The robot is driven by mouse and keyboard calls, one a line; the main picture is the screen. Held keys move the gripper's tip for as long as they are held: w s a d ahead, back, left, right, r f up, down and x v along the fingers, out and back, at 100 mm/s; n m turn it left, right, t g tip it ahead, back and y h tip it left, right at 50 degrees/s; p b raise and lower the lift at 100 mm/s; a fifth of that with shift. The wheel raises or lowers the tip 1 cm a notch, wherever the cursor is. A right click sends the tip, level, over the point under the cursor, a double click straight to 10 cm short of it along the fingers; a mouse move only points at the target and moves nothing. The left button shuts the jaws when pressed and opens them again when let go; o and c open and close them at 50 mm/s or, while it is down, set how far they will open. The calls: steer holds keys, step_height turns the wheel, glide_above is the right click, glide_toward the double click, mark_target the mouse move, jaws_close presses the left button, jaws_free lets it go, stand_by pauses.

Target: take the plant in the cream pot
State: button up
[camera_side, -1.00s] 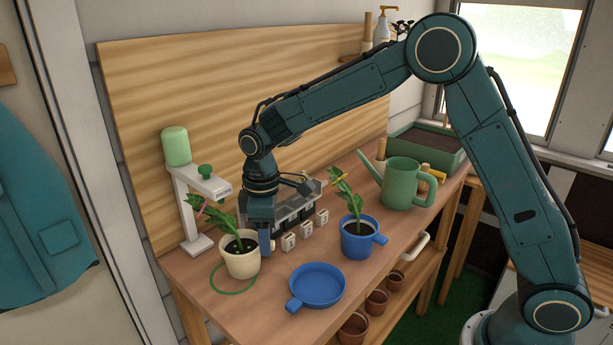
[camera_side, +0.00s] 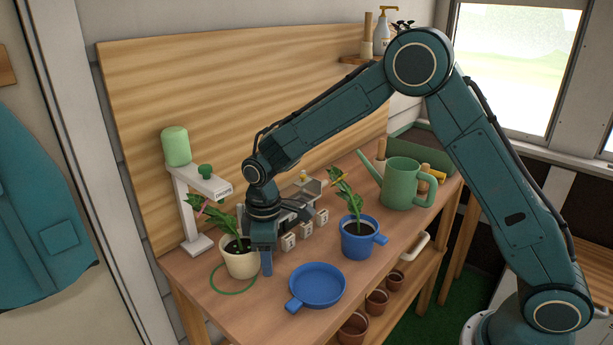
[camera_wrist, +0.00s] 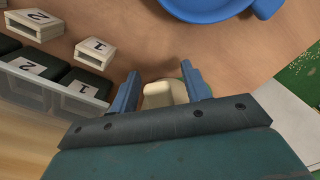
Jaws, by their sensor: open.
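The cream pot (camera_side: 240,266) with a leafy plant (camera_side: 219,219) stands upright on the bench at the left, at a green ring marked on the wood. My gripper (camera_side: 267,268) points down at the pot's right side, low over the bench. In the wrist view my gripper (camera_wrist: 160,74) is open, with a blue finger on each side of a cream piece (camera_wrist: 163,93). This piece looks like the pot's handle; the fingers appear apart from it. The rest of the pot is hidden there by the gripper body.
A blue dish (camera_side: 317,284) lies right of my gripper. A blue pot (camera_side: 358,241) with a similar plant stands farther right. Numbered blocks (camera_side: 305,235) sit behind, beside a white dispenser stand (camera_side: 184,205). A green watering can (camera_side: 403,183) is at the back right.

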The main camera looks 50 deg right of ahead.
jaws_close()
steer(key=shift+r, duration=0.15)
stand_by(0.4)
steer(key=shift+s+r, duration=0.2)
steer(key=shift+r, duration=0.15)
step_height(320, 180, up, 6)
steer(key=shift+r, duration=0.1)
steer(key=s, duration=1.9)
steer(key=shift+s, duration=0.25)
steer(key=shift+w, duration=0.1)
